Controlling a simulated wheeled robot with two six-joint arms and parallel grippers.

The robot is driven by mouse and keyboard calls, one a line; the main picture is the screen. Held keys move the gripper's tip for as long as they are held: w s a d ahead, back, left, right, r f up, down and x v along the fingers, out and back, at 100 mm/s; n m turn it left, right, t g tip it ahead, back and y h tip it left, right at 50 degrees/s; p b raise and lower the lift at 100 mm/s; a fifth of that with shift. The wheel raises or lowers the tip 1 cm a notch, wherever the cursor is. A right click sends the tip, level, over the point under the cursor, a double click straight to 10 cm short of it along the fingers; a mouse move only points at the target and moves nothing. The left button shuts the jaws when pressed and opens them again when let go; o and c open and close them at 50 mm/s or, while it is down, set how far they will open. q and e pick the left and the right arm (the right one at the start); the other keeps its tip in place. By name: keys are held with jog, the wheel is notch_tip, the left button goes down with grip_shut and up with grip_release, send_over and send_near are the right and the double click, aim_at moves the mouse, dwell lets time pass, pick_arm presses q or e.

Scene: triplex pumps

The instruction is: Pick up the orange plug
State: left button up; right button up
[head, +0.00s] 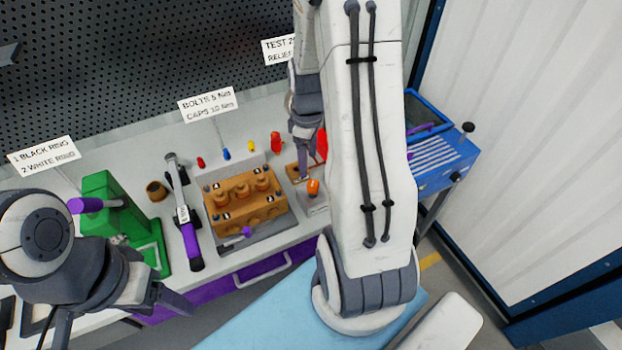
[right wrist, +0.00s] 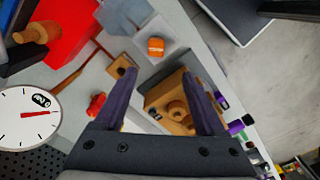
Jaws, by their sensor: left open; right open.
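The orange plug (head: 313,187) stands on a small grey plate right of the tan pump block (head: 245,198). It also shows in the right wrist view (right wrist: 155,46), beyond my fingertips. My right gripper (head: 303,172) is open and empty, above and a little behind the plug in the head view. In the right wrist view its two fingers (right wrist: 159,75) are spread, with the plug ahead between their lines and not touched. My left gripper (head: 172,300) is open at the lower left, over the bench's front edge, far from the plug.
A red-orange part (head: 276,142) stands behind the block. A torque wrench (head: 188,225) and green fixture (head: 125,215) lie left. A dial gauge (right wrist: 27,117) and red body (right wrist: 75,30) are close to my right gripper. A blue cart (head: 440,155) stands right.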

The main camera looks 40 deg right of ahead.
send_over(313, 182)
notch_tip(313, 182, down, 5)
jog(key=shift+f+p, duration=0.1)
jog(key=shift+p, duration=0.35)
notch_tip(313, 182, down, 4)
jog(key=shift+s+f+p, duration=0.1)
jog(key=shift+p, duration=0.9)
jog(key=shift+f, duration=0.7)
jog(key=shift+c, duration=0.3)
grip_shut()
